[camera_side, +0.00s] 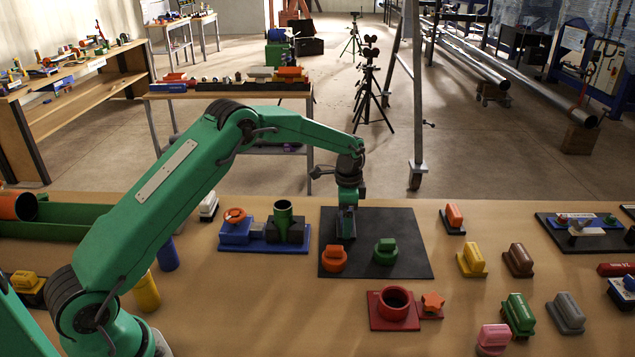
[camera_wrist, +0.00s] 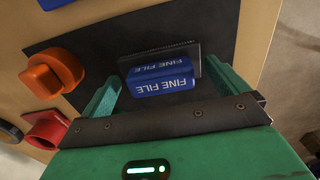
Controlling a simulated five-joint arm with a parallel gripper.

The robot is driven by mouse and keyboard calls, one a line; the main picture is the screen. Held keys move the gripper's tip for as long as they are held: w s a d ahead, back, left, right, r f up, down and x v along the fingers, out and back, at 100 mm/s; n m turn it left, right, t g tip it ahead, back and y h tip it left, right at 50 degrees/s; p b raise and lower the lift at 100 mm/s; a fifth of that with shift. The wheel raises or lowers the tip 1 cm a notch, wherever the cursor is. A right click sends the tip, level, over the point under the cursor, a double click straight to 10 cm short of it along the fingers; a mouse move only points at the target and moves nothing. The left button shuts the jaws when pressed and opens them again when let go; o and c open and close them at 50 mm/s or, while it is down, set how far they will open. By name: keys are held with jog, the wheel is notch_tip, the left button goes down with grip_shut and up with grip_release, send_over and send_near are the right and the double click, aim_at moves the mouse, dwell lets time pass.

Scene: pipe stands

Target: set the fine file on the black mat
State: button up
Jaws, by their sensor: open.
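The fine file is a blue block lettered FINE FILE with a dark plate along it, seen in the wrist view (camera_wrist: 160,78). It appears to rest on the black mat (camera_side: 408,228), which also shows in the wrist view (camera_wrist: 105,42). My gripper (camera_side: 346,232) is low over the left part of the mat in the side view. In the wrist view my gripper (camera_wrist: 160,75) is open, with one green finger on each side of the file and gaps between. In the side view the gripper largely hides the file.
An orange knobbed piece (camera_side: 334,259) and a green one (camera_side: 385,252) stand on the mat near the gripper. A red ring piece (camera_side: 395,302) lies in front of the mat. A blue tray (camera_side: 265,246) is to the left. The mat's right part is bare.

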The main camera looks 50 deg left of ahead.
jog(key=shift+r, duration=3.4)
jog(key=shift+s+r, duration=0.15)
jog(key=shift+r, duration=0.3)
jog(key=s+d+r+n+t, duration=0.2)
jog(key=s+r+n+t, duration=0.15)
jog(key=s+r, duration=1.3)
jog(key=s+d+f+n+t, duration=0.1)
jog(key=s+n, duration=0.4)
jog(key=s, duration=1.5)
jog(key=shift+s+d+t, duration=0.3)
jog(key=shift+s+t, duration=0.1)
jog(key=shift+t, duration=0.15)
